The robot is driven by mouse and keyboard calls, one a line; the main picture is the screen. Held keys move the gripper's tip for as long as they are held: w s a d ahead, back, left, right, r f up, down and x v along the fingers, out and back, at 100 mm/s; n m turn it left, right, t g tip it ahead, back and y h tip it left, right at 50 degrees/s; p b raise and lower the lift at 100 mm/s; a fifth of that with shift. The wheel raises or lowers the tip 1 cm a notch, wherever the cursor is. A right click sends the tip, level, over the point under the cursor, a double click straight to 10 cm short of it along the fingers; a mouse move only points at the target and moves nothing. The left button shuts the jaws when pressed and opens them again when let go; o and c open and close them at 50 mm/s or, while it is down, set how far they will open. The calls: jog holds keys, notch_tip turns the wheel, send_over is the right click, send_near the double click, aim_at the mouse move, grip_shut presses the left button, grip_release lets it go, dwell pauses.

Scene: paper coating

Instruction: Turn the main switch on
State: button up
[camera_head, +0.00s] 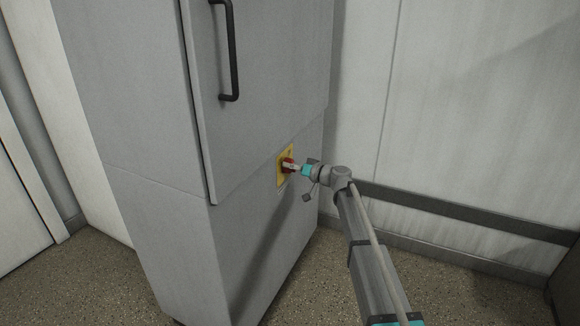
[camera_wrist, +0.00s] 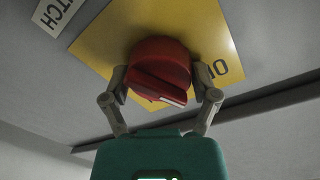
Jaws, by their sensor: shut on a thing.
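The main switch is a red rotary knob (camera_wrist: 157,68) on a yellow plate (camera_wrist: 112,30), which is fixed to the grey cabinet. In the head view the yellow plate (camera_head: 281,175) sits on the cabinet's lower right face, with the red knob (camera_head: 287,162) partly hidden by my gripper. My gripper (camera_wrist: 160,82) is shut on the knob, one finger on each side of it. It also shows in the head view (camera_head: 294,167), reaching in from the right. The letters "NO" show upside down or turned on the plate, right of the knob. The knob's handle ridge slants down to the right in the wrist view.
The tall grey cabinet (camera_head: 160,215) has a door with a black handle (camera_head: 234,50) above the switch. A label (camera_wrist: 57,15) ending in "TCH" is beside the plate. A wall with a dark rail (camera_head: 460,210) stands to the right. Speckled floor (camera_head: 80,280) is clear in front.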

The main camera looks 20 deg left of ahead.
jog(key=m, duration=0.7)
jog(key=shift+w, duration=0.1)
jog(key=m+g, duration=0.1)
jog(key=m, duration=0.4)
jog(key=shift+m+p, duration=0.3)
jog(key=shift+m, duration=0.1)
jog(key=o, duration=1)
jog(key=shift+d, duration=0.1)
